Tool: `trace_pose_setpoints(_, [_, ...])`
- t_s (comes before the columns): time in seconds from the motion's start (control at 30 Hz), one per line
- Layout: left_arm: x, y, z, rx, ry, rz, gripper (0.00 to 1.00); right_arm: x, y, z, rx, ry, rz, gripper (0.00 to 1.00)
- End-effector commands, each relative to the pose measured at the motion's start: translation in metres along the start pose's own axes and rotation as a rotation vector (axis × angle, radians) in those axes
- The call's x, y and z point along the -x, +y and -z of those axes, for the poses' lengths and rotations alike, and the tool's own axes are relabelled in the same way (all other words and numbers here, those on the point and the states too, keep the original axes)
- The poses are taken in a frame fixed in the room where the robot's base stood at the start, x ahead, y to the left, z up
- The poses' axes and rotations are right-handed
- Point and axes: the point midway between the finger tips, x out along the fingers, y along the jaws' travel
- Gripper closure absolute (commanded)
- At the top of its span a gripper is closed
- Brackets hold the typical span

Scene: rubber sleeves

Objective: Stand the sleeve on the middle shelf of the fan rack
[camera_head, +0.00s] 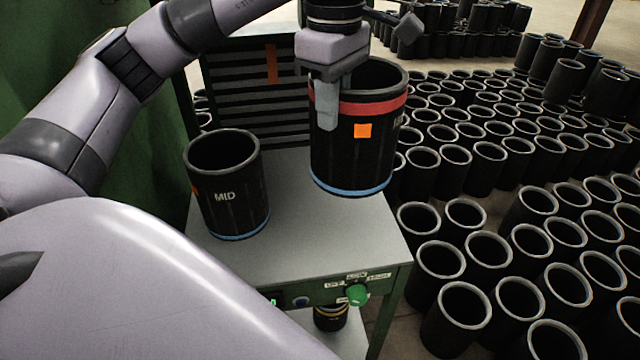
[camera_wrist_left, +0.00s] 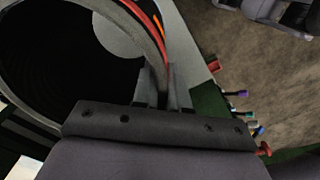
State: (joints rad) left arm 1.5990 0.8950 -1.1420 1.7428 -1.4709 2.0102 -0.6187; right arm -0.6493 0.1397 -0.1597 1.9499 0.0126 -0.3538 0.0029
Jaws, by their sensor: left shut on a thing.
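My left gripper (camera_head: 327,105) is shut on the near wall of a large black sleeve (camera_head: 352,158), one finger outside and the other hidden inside. The sleeve is upright, with a red band near its rim, an orange tag and a blue bottom band. It is over the grey top of the green fan rack (camera_head: 290,235); I cannot tell whether its base touches. In the left wrist view its open rim (camera_wrist_left: 150,35) fills the upper left, with the gripper fingers (camera_wrist_left: 165,88) at its wall. My right gripper is not in view.
A black sleeve marked MID (camera_head: 228,190) stands on the grey top, left of the held one. A green knob (camera_head: 357,294) is on the front edge. A smaller yellow-banded sleeve (camera_head: 331,317) is below. Many black sleeves (camera_head: 488,165) crowd the floor at right. A slatted panel (camera_head: 258,95) stands behind.

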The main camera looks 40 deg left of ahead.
Motion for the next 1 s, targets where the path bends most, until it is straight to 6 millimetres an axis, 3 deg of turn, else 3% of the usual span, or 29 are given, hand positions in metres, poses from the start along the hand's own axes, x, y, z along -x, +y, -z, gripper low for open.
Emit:
trace_pose_setpoints(0.1, [-0.024,0.0,0.0,0.001,-0.003,-0.002,1.0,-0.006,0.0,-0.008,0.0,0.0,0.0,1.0])
trace_pose_setpoints(0.53, [-0.097,0.0,0.0,0.001,0.0,-0.002,1.0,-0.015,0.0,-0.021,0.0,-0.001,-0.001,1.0])
trace_pose_setpoints(1.0, [-0.14,0.0,0.001,0.003,0.0,-0.004,1.0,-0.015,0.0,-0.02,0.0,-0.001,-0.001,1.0])
